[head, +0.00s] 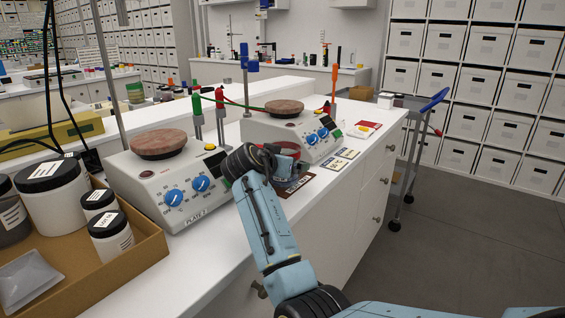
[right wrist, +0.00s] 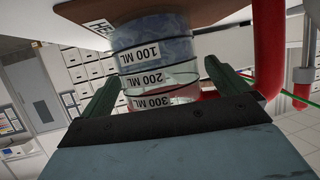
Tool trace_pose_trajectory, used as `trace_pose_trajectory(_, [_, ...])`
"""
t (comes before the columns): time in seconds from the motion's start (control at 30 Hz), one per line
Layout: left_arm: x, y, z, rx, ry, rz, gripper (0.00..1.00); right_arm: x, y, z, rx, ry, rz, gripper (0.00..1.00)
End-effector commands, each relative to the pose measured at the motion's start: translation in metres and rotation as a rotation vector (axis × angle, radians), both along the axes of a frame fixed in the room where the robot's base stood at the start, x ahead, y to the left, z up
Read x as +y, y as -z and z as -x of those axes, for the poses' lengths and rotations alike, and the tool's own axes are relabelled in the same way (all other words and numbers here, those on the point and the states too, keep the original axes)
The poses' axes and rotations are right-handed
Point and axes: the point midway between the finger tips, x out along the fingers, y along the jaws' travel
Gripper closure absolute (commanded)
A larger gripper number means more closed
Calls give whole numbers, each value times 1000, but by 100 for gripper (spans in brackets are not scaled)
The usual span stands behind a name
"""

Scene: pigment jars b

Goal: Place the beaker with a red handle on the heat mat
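The right wrist picture is upside down, so the beaker is upright. The brown heat mat (right wrist: 130,14) lies right at the beaker's base; I cannot tell whether they touch. In the head view the mat (head: 294,187) is on the white bench beside the hot plates. There the beaker (head: 288,150) shows partly behind my right gripper (head: 273,160). My left gripper is not in view.
Two hot plates stand close by: Plate 2 (head: 170,185) in front and another (head: 290,130) behind. Labelled cards (head: 341,158) lie right of the mat. A cardboard tray of jars (head: 150,246) is at the left. The bench's drawer side drops to open floor at the right.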

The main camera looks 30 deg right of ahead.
Motion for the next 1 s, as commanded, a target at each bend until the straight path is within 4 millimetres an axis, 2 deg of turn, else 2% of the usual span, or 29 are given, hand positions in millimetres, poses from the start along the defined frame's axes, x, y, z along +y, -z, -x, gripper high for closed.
trace_pose_trajectory(0.3, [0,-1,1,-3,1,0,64,1,-5,0,-2,-1,0,1])
trace_pose_trajectory(0.8, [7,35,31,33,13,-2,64,77,-43,50,-3,-3,-1,1])
trace_pose_trajectory(1.0, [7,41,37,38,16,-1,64,91,-49,60,-3,-1,-1,1])
